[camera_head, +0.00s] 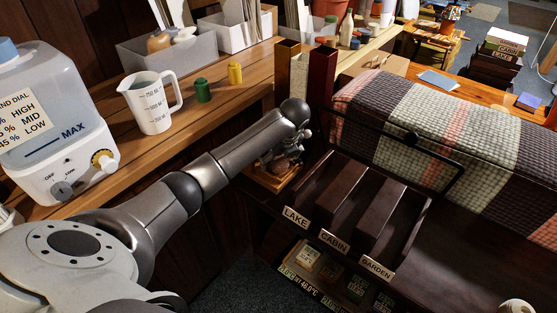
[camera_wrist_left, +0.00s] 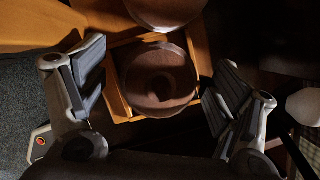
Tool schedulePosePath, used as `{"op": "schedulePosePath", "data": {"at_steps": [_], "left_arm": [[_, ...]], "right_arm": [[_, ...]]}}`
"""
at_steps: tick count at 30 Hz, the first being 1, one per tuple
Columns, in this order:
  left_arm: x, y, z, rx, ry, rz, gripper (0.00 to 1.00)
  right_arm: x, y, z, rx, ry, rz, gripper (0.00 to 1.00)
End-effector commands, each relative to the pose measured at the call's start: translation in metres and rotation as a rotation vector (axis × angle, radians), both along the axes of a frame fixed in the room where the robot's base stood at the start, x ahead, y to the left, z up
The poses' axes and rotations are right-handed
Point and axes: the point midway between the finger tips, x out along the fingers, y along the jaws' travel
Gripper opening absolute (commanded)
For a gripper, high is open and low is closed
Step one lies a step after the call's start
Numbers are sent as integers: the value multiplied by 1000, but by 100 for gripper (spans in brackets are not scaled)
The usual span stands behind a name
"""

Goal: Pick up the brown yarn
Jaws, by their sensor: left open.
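A round dark brown thing (camera_wrist_left: 155,85) with a hollow-looking middle sits in a small wooden frame or box in the left wrist view. It may be the brown yarn, but no strands can be made out in the dim light. My left gripper (camera_head: 282,155) reaches down over the small wooden stand at the shelf's end. In the left wrist view my left gripper (camera_wrist_left: 160,88) is open, one finger on each side of the brown thing, with gaps between. In the head view the gripper and stand hide the brown thing. My right gripper is not in view.
Dark boxes with LAKE, CABIN and GARDEN labels (camera_head: 334,241) stand in a rack right of the gripper. A plaid blanket (camera_head: 440,130) lies at the right. A measuring jug (camera_head: 152,103) stands on the wooden shelf (camera_head: 215,117).

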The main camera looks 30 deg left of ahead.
Motion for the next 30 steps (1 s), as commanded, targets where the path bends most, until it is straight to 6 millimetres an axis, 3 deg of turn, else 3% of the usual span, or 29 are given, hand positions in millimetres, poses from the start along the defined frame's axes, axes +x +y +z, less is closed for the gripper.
{"op": "schedulePosePath", "data": {"at_steps": [4, 17, 25, 30], "left_arm": [[0, 0, 0, 0, -1, 0, 85], [0, 0, 1, 0, -1, 0, 32], [1, 0, 4, 0, -2, -1, 32], [1, 0, 19, -1, -5, -2, 32]], "right_arm": [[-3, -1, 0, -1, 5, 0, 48], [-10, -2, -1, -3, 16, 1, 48], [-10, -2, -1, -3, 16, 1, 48], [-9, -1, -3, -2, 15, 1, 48]]}}
